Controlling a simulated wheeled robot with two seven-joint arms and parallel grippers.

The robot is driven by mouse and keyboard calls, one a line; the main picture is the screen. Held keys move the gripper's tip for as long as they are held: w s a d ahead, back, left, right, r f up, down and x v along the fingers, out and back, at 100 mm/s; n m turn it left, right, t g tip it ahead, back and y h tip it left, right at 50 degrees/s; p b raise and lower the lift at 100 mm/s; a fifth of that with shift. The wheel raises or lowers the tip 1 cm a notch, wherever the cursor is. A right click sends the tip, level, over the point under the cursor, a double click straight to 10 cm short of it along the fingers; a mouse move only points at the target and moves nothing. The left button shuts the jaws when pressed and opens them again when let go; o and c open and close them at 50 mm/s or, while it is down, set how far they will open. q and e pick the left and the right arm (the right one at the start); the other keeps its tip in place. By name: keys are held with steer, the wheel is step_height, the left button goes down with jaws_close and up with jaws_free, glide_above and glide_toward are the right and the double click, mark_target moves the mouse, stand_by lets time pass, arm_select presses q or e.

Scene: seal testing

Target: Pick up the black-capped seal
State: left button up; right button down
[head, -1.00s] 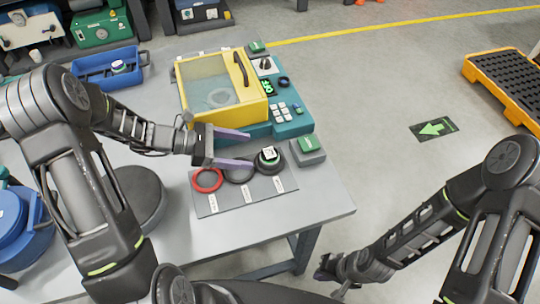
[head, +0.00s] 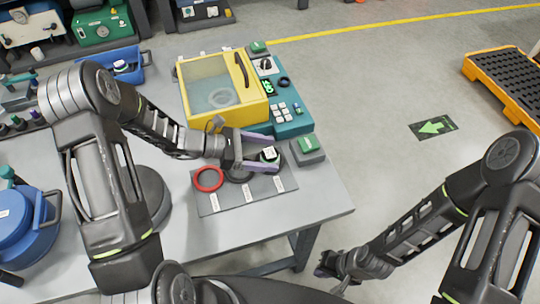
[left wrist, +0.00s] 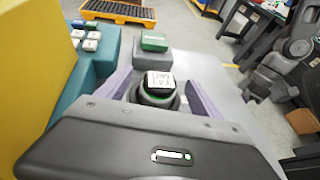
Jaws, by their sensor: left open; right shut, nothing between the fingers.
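The black-capped seal (head: 269,155) stands on the right part of a grey mat (head: 238,202) on the table. In the left wrist view the seal (left wrist: 158,90) is a dark round body with a green ring and a white label on top. My left gripper (head: 262,152) is open, with its purple fingers on either side of the seal. I cannot tell whether they touch it. My right gripper (head: 330,268) is low at the front, off the table, shut and empty.
A red ring (head: 208,179) and a dark ring (head: 238,176) lie left of the seal on the mat. The yellow-lidded tester (head: 215,85) with its teal panel stands behind. A grey block with a green top (head: 308,146) is close to the right.

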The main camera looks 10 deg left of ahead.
arm_select(q)
steer(key=shift+c, duration=0.4)
jaws_close()
stand_by(0.8)
